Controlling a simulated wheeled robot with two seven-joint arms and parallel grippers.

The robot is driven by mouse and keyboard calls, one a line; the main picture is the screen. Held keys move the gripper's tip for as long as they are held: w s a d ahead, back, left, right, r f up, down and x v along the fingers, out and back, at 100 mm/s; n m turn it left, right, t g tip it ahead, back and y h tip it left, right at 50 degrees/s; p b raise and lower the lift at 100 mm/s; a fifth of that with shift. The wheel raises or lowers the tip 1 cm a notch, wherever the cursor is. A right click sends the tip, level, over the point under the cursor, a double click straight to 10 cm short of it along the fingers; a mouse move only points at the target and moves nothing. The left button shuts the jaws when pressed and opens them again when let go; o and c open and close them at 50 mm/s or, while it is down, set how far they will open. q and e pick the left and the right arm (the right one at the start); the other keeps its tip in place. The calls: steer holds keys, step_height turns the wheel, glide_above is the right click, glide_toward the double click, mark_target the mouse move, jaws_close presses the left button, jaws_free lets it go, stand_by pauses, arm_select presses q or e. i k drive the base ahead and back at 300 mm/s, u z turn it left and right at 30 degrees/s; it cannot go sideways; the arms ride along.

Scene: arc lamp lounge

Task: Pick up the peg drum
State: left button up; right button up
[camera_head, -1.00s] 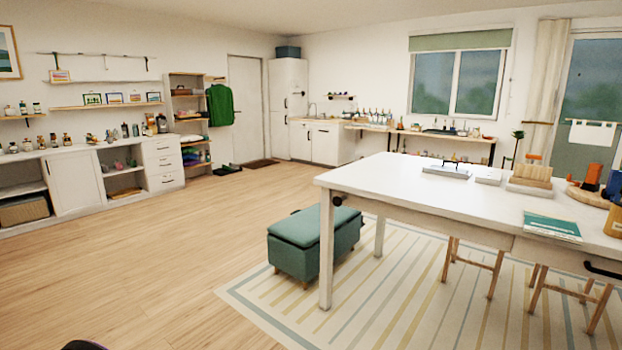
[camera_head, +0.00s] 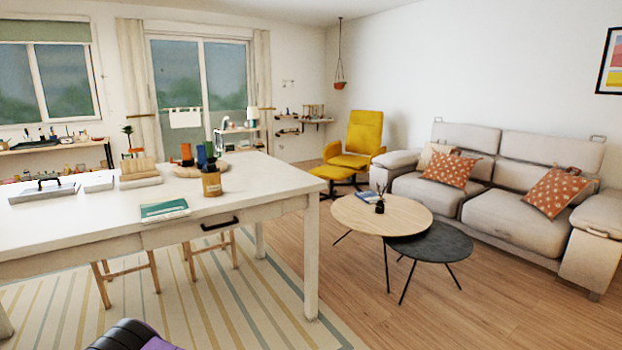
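I cannot make out a peg drum for certain in this view. On the white table (camera_head: 90,218) a round wooden board (camera_head: 180,171) carries small upright orange (camera_head: 187,154), blue (camera_head: 201,155) and green (camera_head: 209,150) pieces. An amber jar (camera_head: 211,184) with a pale label stands in front of them. Neither of my grippers is in view. A dark and purple part at the bottom edge appears to be mine.
The table also holds a teal book (camera_head: 164,211), a wooden block stand (camera_head: 139,172) and a tray with a black handle (camera_head: 42,190). Two round coffee tables (camera_head: 382,214), a sofa (camera_head: 505,190) and a yellow armchair (camera_head: 355,140) stand right.

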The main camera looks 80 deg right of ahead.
mark_target(212, 185)
steer(key=z, duration=2.6)
steer(key=i, duration=1.1)
steer(key=z, duration=0.35)
steer(key=i, duration=1)
steer(key=u, duration=1.05)
steer(key=i, duration=0.6)
steer(key=u, duration=0.55)
